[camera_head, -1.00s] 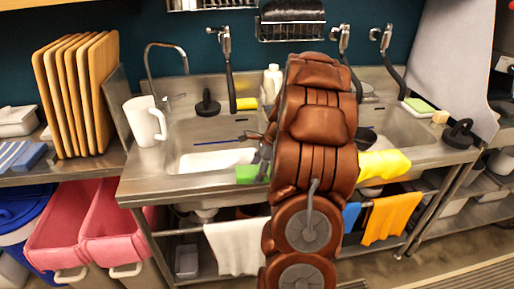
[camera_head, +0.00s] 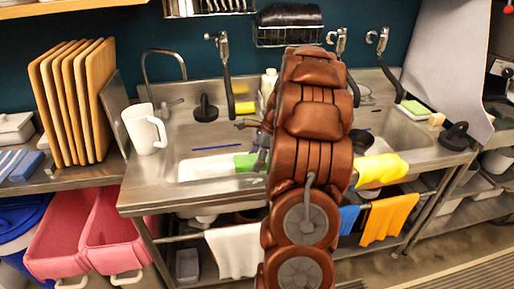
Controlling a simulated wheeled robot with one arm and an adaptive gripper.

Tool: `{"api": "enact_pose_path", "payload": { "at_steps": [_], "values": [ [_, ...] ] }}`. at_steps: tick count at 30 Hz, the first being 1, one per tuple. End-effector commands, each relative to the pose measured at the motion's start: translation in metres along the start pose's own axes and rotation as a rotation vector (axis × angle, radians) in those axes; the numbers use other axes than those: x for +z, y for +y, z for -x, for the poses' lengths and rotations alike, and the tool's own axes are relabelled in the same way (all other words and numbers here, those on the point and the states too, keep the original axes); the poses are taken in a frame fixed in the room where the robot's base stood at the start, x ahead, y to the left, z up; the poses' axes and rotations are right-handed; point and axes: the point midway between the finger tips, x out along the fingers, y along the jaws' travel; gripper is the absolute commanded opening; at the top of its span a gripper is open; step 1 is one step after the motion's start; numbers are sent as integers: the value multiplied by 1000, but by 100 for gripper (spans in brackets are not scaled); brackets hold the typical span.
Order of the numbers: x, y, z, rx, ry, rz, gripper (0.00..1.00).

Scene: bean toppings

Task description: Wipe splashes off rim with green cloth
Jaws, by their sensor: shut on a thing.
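The green cloth (camera_head: 246,162) hangs at the right part of the left sink basin, just left of my brown arm. My gripper (camera_head: 259,158) is mostly hidden behind my arm; its dark grey part shows beside the cloth, and it is shut on the cloth. The steel rim (camera_head: 205,189) of the left basin runs along the front of the counter. Splashes on the rim are too small to make out. Contact between cloth and rim cannot be told.
A white mug (camera_head: 144,130) stands left of the basin. A black plunger (camera_head: 206,109) and faucets are behind. A yellow cloth (camera_head: 380,169) lies over the front edge at right; white (camera_head: 236,250) and orange (camera_head: 388,219) cloths hang below. Cutting boards (camera_head: 75,103) stand at left.

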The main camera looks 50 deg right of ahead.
Motion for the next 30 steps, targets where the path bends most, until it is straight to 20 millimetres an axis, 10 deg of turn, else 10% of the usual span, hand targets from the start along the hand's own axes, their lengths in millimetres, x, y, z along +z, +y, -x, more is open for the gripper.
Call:
{"api": "enact_pose_path", "payload": {
  "at_steps": [30],
  "values": [
    [19,-1,27,9,1,27,28]
  ]
}}
